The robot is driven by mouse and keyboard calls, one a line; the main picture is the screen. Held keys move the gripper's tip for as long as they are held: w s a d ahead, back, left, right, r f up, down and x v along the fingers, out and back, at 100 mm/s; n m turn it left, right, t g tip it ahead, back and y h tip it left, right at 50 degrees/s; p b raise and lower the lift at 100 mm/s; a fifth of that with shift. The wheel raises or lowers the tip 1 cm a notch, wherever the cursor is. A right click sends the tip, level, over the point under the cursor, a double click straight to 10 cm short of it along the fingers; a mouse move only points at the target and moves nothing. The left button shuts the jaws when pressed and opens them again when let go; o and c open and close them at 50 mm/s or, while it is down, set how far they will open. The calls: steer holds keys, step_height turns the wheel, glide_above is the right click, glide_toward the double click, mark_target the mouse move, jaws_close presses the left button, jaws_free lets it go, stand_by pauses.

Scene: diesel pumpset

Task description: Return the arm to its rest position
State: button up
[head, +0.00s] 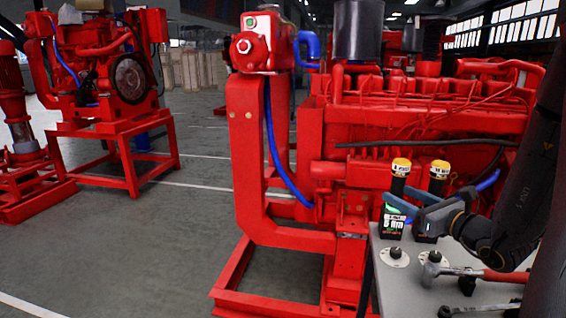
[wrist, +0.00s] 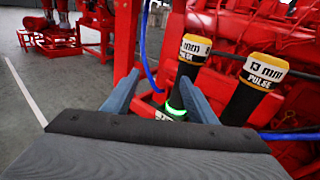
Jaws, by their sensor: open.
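My gripper (head: 402,199) is open at the right of the head view, above the grey table beside the red engine. In the wrist view its two blue-grey fingers (wrist: 158,92) stand apart with nothing held between them. A black tool with a yellow cap (head: 400,178) stands upright just behind the fingers. It also shows in the wrist view (wrist: 187,62), beyond the right finger, with a green-lit stand (wrist: 174,111) below. A second yellow-capped tool (head: 438,178) stands to its right, its lower part hidden by my gripper. My dark arm comes in from the right.
The grey table (head: 392,295) carries a round disc (head: 394,256), a hammer (head: 432,270) and a wrench (head: 478,309). The red pumpset (head: 420,105) stands close behind it. Another red engine (head: 100,65) is far left. The floor (head: 130,240) at left is open.

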steer(key=s+a+f+n+g+y, duration=0.1)
steer(key=s+a+n+g+y, duration=0.25)
steer(key=a, duration=0.45)
steer(key=s+a+f+n+g+y, duration=0.25)
steer(key=a+n+g, duration=0.2)
steer(key=a, duration=0.35)
steer(key=s+a+f+n+g+h+p, duration=0.1)
steer(key=s+a+f+n+g+h, duration=0.15)
steer(key=s+a+n+g, duration=0.65)
steer(key=s+d+f+n+h+p, duration=0.1)
steer(key=s+d+n+h, duration=0.6)
steer(key=n, duration=0.7)
steer(key=shift+s+d+f+n+t+h, duration=0.35)
steer(key=shift+s+f+h, duration=0.3)
steer(key=shift+s+h, duration=0.5)
